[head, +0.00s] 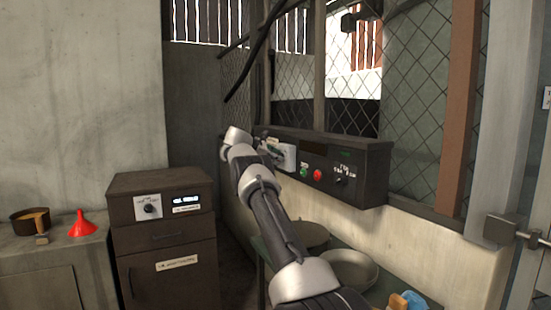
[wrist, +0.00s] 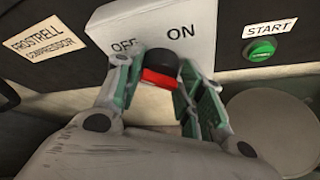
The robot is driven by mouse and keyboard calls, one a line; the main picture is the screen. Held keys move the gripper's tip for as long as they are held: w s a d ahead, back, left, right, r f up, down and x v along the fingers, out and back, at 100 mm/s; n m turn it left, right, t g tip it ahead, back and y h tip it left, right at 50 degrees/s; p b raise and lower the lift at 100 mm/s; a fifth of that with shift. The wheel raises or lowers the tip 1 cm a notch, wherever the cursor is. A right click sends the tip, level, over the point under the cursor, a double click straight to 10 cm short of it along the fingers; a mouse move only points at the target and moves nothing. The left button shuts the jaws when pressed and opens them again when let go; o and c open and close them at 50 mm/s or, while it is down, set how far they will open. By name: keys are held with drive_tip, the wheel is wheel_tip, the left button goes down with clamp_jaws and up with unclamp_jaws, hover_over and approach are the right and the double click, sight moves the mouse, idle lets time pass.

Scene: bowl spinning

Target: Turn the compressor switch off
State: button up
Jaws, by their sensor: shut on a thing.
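The compressor switch is a black knob with a red part (wrist: 160,72), on a pale plate (wrist: 200,20) marked OFF on the left and ON on the right. A label reading FROSTRELL COMPRESSOR (wrist: 47,38) is left of the plate in the wrist view. My gripper (wrist: 163,85) has a green-padded finger on each side of the knob and is shut on it. I cannot tell which mark the knob points to. In the head view, my gripper (head: 272,151) is at the wall control box (head: 365,155), and my arm and gripper hide the knob.
A green START button (wrist: 262,49) is right of the plate. A red button (head: 318,175) also sits on the box. Bowls (head: 347,268) stand below the box. A dark cabinet (head: 163,235) with its own knob, a red funnel (head: 81,225) and a pan (head: 31,220) are at left.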

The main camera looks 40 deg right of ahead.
drive_tip(key=shift+w+r, duration=0.1)
drive_tip(key=shift+r, duration=0.05)
drive_tip(key=o, duration=1)
drive_tip(key=shift+c, duration=0.2)
drive_tip(key=v, duration=1.2)
